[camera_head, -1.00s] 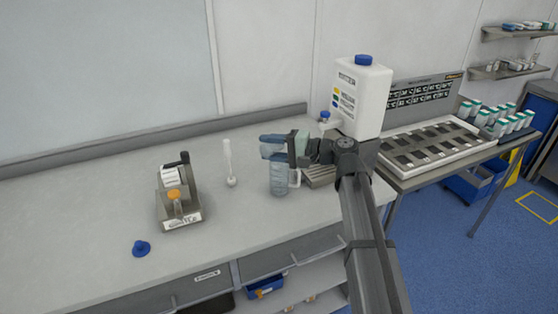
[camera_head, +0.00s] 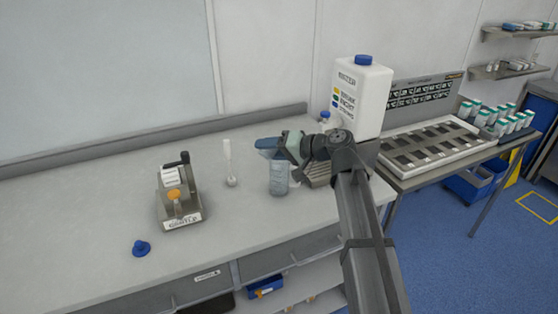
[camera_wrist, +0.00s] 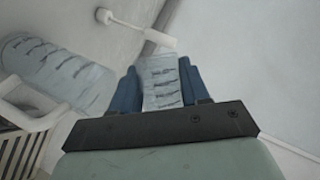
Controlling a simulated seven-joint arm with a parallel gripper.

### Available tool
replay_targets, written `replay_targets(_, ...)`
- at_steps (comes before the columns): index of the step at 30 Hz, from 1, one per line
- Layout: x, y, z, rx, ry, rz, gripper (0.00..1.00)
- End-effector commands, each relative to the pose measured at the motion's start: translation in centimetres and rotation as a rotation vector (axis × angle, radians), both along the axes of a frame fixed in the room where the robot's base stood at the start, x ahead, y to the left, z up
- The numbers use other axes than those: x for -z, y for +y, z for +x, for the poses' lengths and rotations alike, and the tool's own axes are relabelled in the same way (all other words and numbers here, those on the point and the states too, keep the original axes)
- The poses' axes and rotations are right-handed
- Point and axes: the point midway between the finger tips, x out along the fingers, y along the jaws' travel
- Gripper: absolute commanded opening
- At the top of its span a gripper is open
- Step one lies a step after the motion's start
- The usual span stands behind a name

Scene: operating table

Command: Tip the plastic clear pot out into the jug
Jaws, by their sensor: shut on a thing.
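The clear plastic pot (camera_wrist: 162,82), with dark markings on its wall, sits between the blue fingers of my gripper (camera_wrist: 160,88) in the wrist view. My gripper (camera_head: 268,147) is shut on it. In the head view the fingers hide most of the pot. The clear bluish jug (camera_head: 279,180) stands upright on the bench, just below my fingers. The jug (camera_wrist: 55,70) also shows at the left of the wrist view, with its pale handle (camera_wrist: 35,108). I cannot tell whether the pot holds anything.
A white stick on a round base (camera_head: 231,180) stands left of the jug. A grey device with an orange knob (camera_head: 176,200) and a blue cap (camera_head: 141,248) are further left. A large white bottle (camera_head: 360,98) stands behind my arm. The bench's left side is clear.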

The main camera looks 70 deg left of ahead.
Motion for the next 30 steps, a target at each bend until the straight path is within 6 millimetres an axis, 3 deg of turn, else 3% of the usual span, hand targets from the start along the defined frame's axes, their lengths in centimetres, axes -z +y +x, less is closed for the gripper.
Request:
replay_targets(6, -0.7, -0.1, 0.0, 0.0, -0.22, 0.105, 0.15)
replay_targets(10, 0.0, -0.3, -0.4, 0.0, -0.338, 0.161, 0.15)
replay_targets(18, 1.1, -1.5, -2.8, -0.002, -0.608, 0.289, 0.15)
replay_targets(30, 5.3, -1.9, -3.9, 0.0, -0.792, 0.375, 0.15)
